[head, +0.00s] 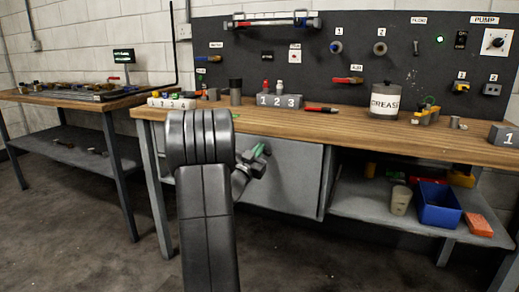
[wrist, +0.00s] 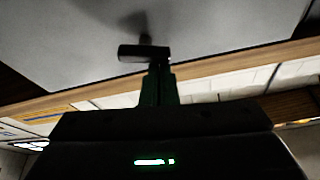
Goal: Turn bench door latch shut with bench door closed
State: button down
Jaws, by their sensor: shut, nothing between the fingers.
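The grey bench door (head: 293,180) hangs under the wooden bench top and looks closed in the head view. Its pale face also fills the top of the wrist view (wrist: 230,40). The door latch (wrist: 135,52), a dark bar on a short stem, stands out from the door and lies nearly level in the wrist view. My gripper (head: 261,151) is in front of the door. Its fingers (wrist: 158,70) are together and empty, at the right end of the latch bar; I cannot tell whether they touch it. The latch is hidden in the head view.
The bench top (head: 350,125) holds a grease tin (head: 385,101), a numbered block (head: 280,101) and small tools. Right of the door is an open shelf with a blue bin (head: 438,202). A second bench (head: 60,97) stands left. Floor in front is clear.

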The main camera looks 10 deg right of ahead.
jog(key=shift+w+a+f+n+t+y, duration=0.15)
jog(key=shift+n+t+y, duration=0.2)
jog(key=shift+n, duration=0.65)
